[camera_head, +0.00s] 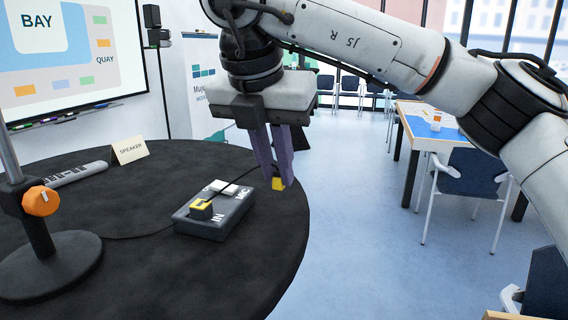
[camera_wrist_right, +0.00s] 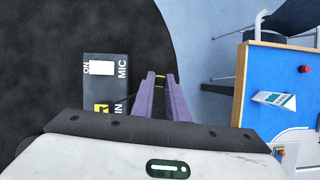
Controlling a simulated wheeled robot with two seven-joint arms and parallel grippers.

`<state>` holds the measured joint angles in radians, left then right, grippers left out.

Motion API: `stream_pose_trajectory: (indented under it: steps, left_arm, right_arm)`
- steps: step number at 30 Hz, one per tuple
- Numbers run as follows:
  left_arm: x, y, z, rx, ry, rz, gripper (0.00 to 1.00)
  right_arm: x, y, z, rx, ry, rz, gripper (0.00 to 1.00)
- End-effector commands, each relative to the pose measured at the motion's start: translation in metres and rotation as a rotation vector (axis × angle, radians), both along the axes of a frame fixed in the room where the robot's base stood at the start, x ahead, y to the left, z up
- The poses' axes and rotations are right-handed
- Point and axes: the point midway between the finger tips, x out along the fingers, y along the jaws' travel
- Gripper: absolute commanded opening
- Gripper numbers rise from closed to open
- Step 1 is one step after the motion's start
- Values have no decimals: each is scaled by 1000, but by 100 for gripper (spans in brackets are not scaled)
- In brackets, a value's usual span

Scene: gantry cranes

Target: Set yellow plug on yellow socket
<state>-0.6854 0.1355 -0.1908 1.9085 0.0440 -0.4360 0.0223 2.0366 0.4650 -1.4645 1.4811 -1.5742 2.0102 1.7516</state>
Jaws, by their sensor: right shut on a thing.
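My right gripper (camera_head: 277,180) points down, shut on the yellow plug (camera_head: 278,184), which shows at its fingertips. The plug is to the right of the dark box (camera_head: 232,219), near the round table's right edge, apart from the socket. In the right wrist view the plug (camera_wrist_right: 160,81) is a small yellow and dark piece between the purple fingers (camera_wrist_right: 159,84), mostly hidden by them. The yellow socket (camera_head: 201,209) is on the box's front left part, beside the letters IN. It also shows in the right wrist view (camera_wrist_right: 101,110), left of the fingers. My left gripper is out of view.
A white switch (camera_head: 220,187) is on the box. A dark cable crosses the black round table (camera_head: 150,275). A stand with an orange knob (camera_head: 41,201), a grey microphone (camera_head: 78,174) and a SPEAKER card (camera_head: 130,149) are at left. Chairs and another table are beyond.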

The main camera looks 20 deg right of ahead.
Motion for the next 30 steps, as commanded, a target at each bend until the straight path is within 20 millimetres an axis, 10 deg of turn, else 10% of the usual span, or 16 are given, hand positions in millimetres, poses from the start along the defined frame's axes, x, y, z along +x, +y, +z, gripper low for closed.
stream_pose_trajectory:
  steps: [30]
  left_arm:
    - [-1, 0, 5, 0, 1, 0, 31]
  right_arm:
    - [5, 40, 11, 1, -1, 2, 0]
